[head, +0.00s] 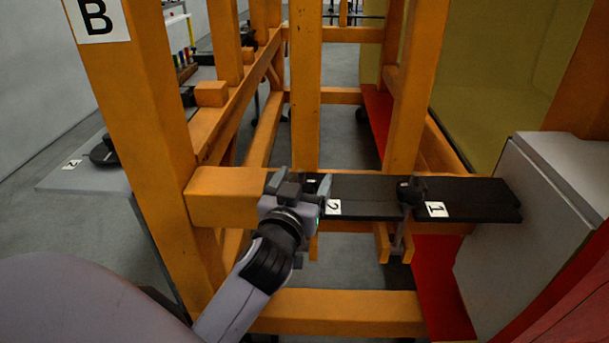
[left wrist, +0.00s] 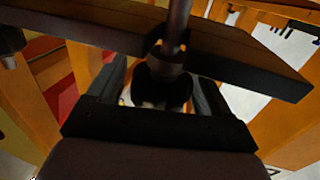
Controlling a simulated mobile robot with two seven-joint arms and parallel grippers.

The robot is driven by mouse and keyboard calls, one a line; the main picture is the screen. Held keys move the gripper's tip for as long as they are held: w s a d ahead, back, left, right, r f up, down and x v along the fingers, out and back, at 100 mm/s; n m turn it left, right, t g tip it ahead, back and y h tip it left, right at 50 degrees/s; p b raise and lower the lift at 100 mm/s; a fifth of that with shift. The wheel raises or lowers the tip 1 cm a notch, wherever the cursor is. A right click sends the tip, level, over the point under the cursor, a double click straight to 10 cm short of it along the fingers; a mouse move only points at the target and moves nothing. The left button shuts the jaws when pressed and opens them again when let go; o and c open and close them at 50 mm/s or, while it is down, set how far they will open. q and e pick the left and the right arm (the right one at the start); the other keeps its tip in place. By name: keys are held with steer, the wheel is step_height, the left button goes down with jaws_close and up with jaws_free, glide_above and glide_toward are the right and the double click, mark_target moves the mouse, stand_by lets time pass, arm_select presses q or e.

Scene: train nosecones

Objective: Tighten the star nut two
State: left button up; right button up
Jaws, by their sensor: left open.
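In the head view, my left gripper (head: 299,184) is at the left part of the black plate (head: 365,196), beside the label "2" (head: 333,207). It hides most of what is there. In the left wrist view, a dark star nut (left wrist: 164,88), taken as star nut two, sits on a metal rod (left wrist: 178,22) at the black plate (left wrist: 245,62). The open fingers (left wrist: 160,88) stand on either side of this nut; whether they touch it cannot be told. Another dark star nut (head: 411,190) is on the plate near label "1" (head: 437,209). My right gripper is not in view.
The plate lies on an orange frame with a thick post (head: 150,130) at left and a middle post (head: 305,90) behind. A grey box (head: 530,225) stands at the right end. Another orange beam (head: 345,312) crosses below.

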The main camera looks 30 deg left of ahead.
arm_select(q)
steer(key=shift+w+a, duration=0.15)
steer(key=shift+w, duration=0.3)
steer(key=shift+c, duration=0.4)
steer(key=c, duration=0.9)
steer(key=shift+h, duration=0.3)
